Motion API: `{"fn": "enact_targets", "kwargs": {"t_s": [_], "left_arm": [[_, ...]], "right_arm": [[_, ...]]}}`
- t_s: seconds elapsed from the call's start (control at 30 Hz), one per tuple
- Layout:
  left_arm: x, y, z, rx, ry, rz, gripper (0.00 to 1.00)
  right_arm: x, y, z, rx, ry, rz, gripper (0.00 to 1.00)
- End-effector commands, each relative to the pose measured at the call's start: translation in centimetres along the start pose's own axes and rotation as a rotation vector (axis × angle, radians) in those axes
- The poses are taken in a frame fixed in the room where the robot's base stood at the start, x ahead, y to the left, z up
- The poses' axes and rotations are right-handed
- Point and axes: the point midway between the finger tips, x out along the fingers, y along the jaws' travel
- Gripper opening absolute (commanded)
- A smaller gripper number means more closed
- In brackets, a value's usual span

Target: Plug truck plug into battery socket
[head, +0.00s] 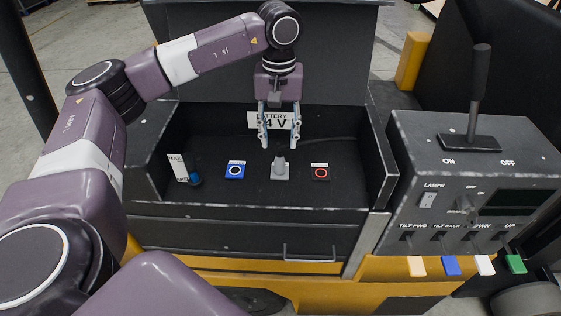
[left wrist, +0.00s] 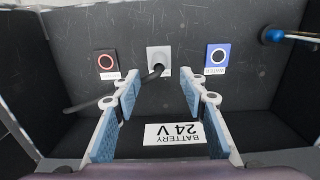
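In the head view a small grey block with an upright grey piece (head: 280,168) stands on the floor of the dark battery compartment. The left wrist view shows the grey block (left wrist: 160,55) with a black cable (left wrist: 148,78) running from it; I cannot tell whether the grey piece is the truck plug or which fitting is the battery socket. A blue square with a ring (head: 235,170) is on its left, a black square with a red ring (head: 320,172) on its right. My left gripper (head: 280,143) is open and empty, pointing down above the grey piece. My right gripper is out of view.
The compartment has raised dark walls (head: 383,160). A "BATTERY 24 V" label (left wrist: 174,133) is inside. A blue-capped fitting (head: 195,179) and white tag (head: 178,167) stand at the left. A control box with a lever (head: 470,200) is to the right.

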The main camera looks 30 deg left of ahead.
Motion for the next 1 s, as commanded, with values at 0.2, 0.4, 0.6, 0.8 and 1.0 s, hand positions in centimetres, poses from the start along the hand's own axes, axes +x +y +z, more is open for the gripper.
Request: {"fn": "enact_targets", "kwargs": {"t_s": [0.2,0.4,0.6,0.8,1.0], "left_arm": [[1.0,0.1,0.1,0.001,-0.001,0.0,0.39],[3.2,0.1,0.1,0.0,-0.001,0.001,0.39],[6.3,0.1,0.1,0.001,-0.002,0.002,0.39],[8.6,0.1,0.1,0.001,-0.002,0.002,0.39],[9.1,0.1,0.1,0.001,-0.001,0.003,0.39]], "right_arm": [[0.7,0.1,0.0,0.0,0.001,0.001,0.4],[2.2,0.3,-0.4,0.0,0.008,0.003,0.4],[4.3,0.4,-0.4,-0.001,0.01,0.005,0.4],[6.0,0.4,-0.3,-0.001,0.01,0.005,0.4],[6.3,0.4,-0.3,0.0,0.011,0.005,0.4]]}}
